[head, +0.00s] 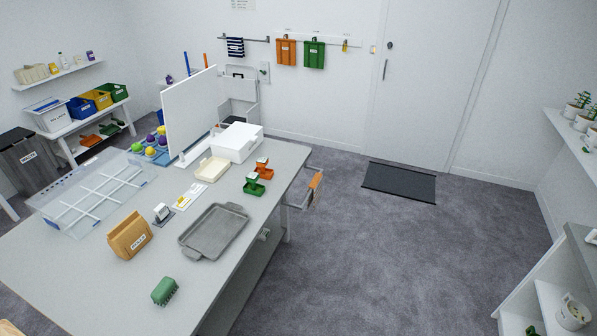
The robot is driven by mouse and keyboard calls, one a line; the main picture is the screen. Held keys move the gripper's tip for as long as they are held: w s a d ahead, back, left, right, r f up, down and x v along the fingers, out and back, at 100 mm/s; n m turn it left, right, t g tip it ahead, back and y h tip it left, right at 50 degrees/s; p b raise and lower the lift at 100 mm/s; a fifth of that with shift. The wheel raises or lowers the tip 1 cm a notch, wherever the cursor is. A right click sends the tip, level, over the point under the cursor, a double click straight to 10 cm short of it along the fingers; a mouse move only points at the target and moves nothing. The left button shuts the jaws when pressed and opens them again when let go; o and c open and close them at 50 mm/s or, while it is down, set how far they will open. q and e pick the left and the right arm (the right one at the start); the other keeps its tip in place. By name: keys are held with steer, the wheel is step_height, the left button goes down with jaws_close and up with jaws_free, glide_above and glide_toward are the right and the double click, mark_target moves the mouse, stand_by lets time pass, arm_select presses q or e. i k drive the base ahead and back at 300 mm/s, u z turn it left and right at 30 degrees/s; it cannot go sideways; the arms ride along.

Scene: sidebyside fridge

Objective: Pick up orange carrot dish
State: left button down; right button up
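A small orange dish (264,173) sits on the grey table, near its far right edge. An orange and white piece stands at it; its marking is too small to read. A similar green dish (256,189) sits just in front of it, close to the table's right edge. Neither of my grippers is in view, and nothing is seen touching the orange dish.
The grey table (90,280) also bears a grey tray (213,232), a brown paper bag (130,236), a green brush-like block (164,291), a white box (237,142) and a clear divided bin (95,192). Open carpet (390,265) lies to the right.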

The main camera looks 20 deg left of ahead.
mark_target(267, 174)
steer(key=z, duration=0.05)
steer(key=i, duration=1.4)
steer(key=u, duration=0.05)
